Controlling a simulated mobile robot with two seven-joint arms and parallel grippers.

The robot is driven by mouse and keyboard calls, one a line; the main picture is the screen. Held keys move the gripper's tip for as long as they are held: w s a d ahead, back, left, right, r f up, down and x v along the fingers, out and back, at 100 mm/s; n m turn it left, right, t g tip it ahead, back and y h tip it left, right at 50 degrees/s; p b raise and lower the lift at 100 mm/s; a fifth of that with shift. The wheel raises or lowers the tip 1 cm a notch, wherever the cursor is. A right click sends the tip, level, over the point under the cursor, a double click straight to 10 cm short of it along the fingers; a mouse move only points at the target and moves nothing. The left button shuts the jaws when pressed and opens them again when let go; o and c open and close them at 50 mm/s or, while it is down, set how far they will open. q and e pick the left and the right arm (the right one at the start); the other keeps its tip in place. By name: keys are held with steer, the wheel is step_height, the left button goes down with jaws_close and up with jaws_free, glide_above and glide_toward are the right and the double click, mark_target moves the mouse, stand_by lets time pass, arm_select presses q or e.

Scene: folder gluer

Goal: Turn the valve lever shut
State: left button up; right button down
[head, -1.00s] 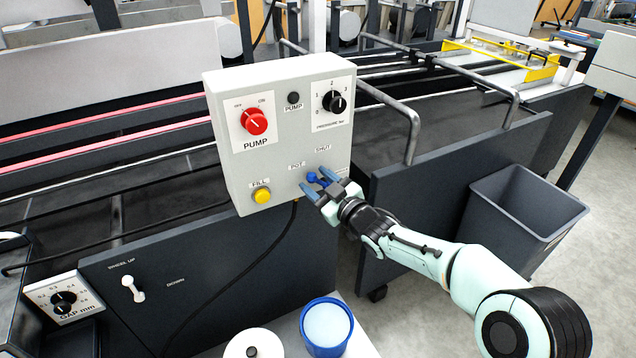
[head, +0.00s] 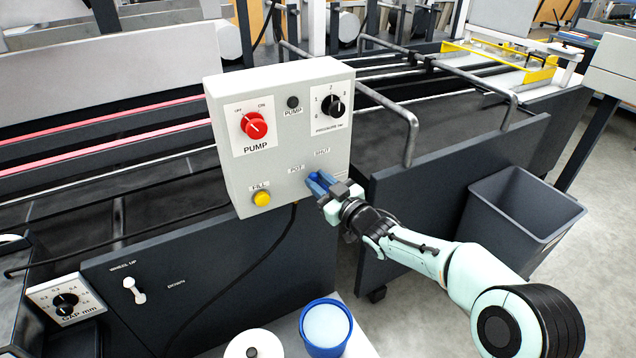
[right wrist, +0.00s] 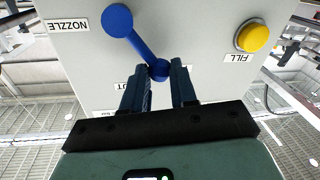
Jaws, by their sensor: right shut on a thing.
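The blue valve lever (right wrist: 138,44) is on the front of the grey control box (head: 283,110). In the right wrist view its round hub is at upper left, and its arm slants to a knob between my fingertips. The knob lies by the partly hidden POT label (head: 296,169). The SHUT label (head: 322,153) is up and to the right of POT in the head view. My right gripper (head: 316,182) is shut on the knob end of the lever; it also shows in the right wrist view (right wrist: 160,80). In the head view my fingers mostly hide the lever. My left gripper is out of view.
The box also carries a red PUMP knob (head: 254,125), a black pressure dial (head: 333,105) and a yellow FILL button (head: 262,198). A bent metal rail (head: 412,135) is right of the box. A blue tub (head: 327,327) stands below; a grey bin (head: 515,215) is at right.

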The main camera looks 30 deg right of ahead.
steer(key=d+m+p, duration=0.1)
steer(key=m, duration=0.1)
steer(key=d+r+m, duration=0.1)
steer(key=m, duration=0.1)
steer(key=shift+t+p, duration=0.35)
steer(key=shift+t, duration=0.05)
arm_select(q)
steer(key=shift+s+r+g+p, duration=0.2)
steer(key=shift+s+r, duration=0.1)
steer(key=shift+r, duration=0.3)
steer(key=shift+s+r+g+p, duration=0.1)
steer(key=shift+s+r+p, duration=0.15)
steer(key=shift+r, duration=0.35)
arm_select(e)
steer(key=shift+d+m+h, duration=0.2)
steer(key=shift+d+m, duration=0.25)
steer(key=shift+m, duration=0.45)
steer(key=shift+d+m+h, duration=0.2)
steer(key=shift+d+m, duration=0.25)
steer(key=shift+m, duration=0.45)
steer(key=c, duration=0.9)
jaws_free()
